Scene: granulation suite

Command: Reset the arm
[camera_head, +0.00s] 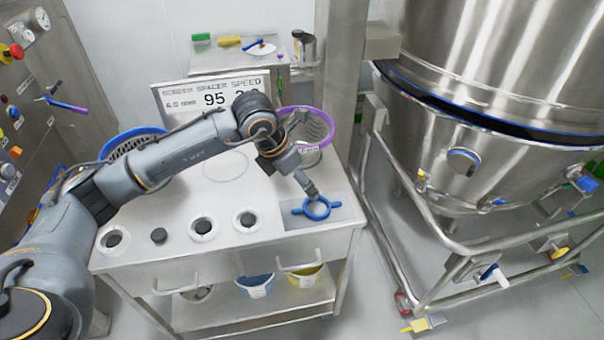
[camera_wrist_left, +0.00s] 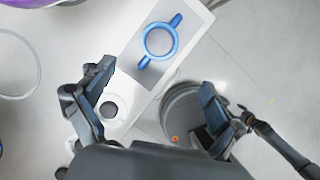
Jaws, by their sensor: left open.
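My left arm reaches in from the left over the white cart in the head view. Its gripper (camera_head: 309,187) points down above the cart's right front corner. In the left wrist view the gripper (camera_wrist_left: 155,98) is open, its two fingers wide apart with nothing between them. A blue ring with two side handles (camera_head: 317,217) lies on a grey pad (camera_head: 340,211) just below the gripper. In the left wrist view the ring (camera_wrist_left: 176,42) lies beyond the fingertips, apart from them. My right gripper is in neither view.
The cart top (camera_head: 200,255) carries several dark round knobs along its front, a display sign (camera_head: 185,96), a blue-rimmed sieve (camera_head: 128,133) and a purple-rimmed sieve (camera_head: 329,122). A large steel vessel (camera_head: 480,150) on a tube frame (camera_head: 420,275) stands close at the right. A control panel is at left.

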